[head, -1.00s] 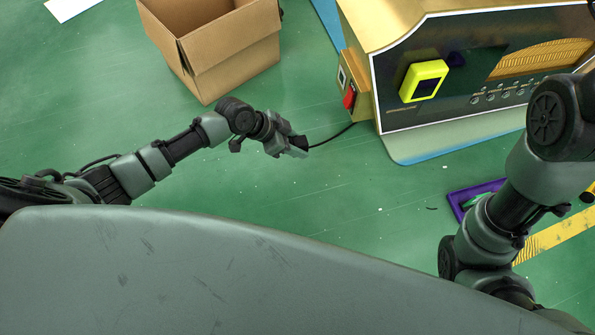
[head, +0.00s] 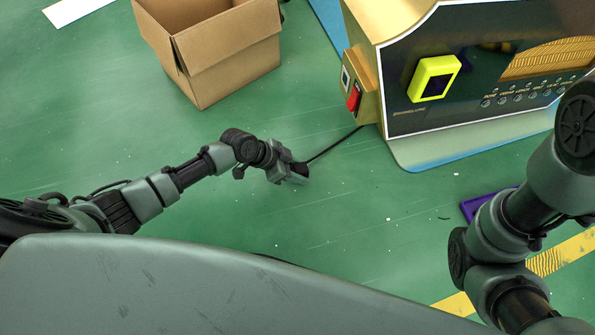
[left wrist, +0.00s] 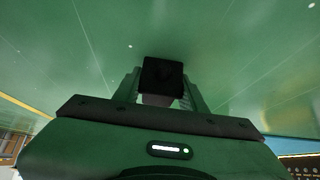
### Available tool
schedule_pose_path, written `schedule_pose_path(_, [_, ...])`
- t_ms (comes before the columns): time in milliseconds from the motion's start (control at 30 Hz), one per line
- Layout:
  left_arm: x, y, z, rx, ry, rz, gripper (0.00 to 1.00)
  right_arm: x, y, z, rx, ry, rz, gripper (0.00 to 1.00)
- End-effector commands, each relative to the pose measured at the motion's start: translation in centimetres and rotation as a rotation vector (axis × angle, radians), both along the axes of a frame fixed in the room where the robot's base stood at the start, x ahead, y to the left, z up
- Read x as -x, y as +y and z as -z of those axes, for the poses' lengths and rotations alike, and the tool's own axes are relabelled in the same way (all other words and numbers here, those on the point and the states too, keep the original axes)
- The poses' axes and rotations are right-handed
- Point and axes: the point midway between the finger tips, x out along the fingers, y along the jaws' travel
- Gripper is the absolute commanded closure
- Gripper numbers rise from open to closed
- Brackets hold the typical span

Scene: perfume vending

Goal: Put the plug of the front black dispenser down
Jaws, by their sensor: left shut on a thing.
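My left gripper (head: 296,175) is shut on the black plug (left wrist: 163,75), which shows between the fingers in the left wrist view. In the head view the plug is small and mostly hidden by the fingers. A black cord (head: 335,146) runs from it up to the right, to the side of the dispenser (head: 400,115), which has a gold body and a black front panel. The gripper is over the green floor, left of and below the dispenser; its height is hard to tell. My right arm shows at the right, its gripper out of view.
An open cardboard box (head: 225,60) stands at the upper left. The dispenser carries a red switch (head: 354,98) and a yellow-framed device (head: 434,79). A purple object (head: 480,207) lies partly behind my right arm. The green floor (head: 370,220) around the left gripper is clear.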

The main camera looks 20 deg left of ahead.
Motion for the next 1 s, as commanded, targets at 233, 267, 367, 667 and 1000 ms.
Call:
schedule_pose_path(233, [0.0, 0.0, 0.7, 0.000, -0.001, -0.001, 0.98, 0.0, 0.0, 0.5, 0.001, -0.001, 0.000, 1.00])
schedule_pose_path(267, [0.0, 0.0, 0.8, 0.000, -0.001, -0.001, 0.98, 0.0, 0.0, 0.6, 0.001, -0.001, 0.000, 1.00])
schedule_pose_path(367, [0.0, 0.0, 1.2, -0.001, 0.000, -0.001, 0.97, 0.0, 0.0, 0.8, 0.000, -0.001, 0.000, 1.00])
schedule_pose_path(667, [0.2, 0.0, 1.7, -0.005, 0.003, 0.000, 0.37, 0.0, 0.0, 0.9, 0.000, -0.001, 0.000, 1.00])
schedule_pose_path(1000, [0.6, -0.2, 1.9, -0.003, 0.013, 0.004, 0.37, 0.0, 0.0, 0.9, 0.000, -0.001, 0.000, 1.00])
